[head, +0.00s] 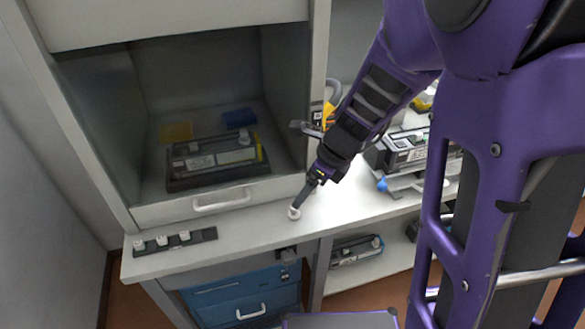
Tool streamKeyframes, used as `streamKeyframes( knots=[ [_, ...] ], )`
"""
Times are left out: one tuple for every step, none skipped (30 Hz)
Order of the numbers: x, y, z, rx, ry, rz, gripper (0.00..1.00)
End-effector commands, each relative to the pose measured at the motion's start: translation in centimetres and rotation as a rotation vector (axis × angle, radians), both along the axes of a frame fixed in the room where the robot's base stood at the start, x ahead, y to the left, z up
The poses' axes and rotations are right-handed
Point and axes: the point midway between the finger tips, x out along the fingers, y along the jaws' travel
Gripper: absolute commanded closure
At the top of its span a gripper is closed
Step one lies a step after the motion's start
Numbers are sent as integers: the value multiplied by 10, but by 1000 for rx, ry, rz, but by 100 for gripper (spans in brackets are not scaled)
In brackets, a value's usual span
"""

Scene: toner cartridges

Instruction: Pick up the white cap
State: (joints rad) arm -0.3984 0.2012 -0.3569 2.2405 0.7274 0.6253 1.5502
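A small round white cap (294,214) is on the light grey bench top, near its front edge. My gripper (298,206) points down at it from the upper right, its fingertips at or just above the cap. The fingers show as one narrow dark shape, so I cannot tell whether they are open, shut or touching the cap. Other small white caps or knobs (161,240) stand on a dark strip (205,236) at the bench's left end.
A cabinet holds a dark toner cartridge (222,163), a yellow block (175,132) and a blue block (239,117). Another cartridge unit (408,152) stands right of my forearm. Blue drawers (238,295) are below. The bench between strip and cap is clear.

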Motion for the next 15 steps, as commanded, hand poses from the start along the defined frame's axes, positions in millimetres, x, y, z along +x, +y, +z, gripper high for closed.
streamKeyframes(
  knots=[
    [2,4,-14,-1,2,-1,26],
    [3,5,-18,-1,3,1,26],
    [4,7,-23,0,1,0,26],
    [5,8,-26,-1,1,-1,26],
    [6,9,-29,-1,0,0,26],
    [7,11,-32,0,-1,0,26],
    [7,11,-33,0,-1,0,26],
    [7,12,-34,0,-1,0,26],
    [8,12,-35,0,-1,0,26],
    [8,13,-37,0,-1,0,26],
    [8,14,-39,0,-1,0,26],
    [9,14,-44,0,0,0,26],
    [10,16,-49,-1,1,-1,26],
    [11,17,-54,-1,1,-1,26],
    [12,18,-61,-1,0,0,26]
  ],
)
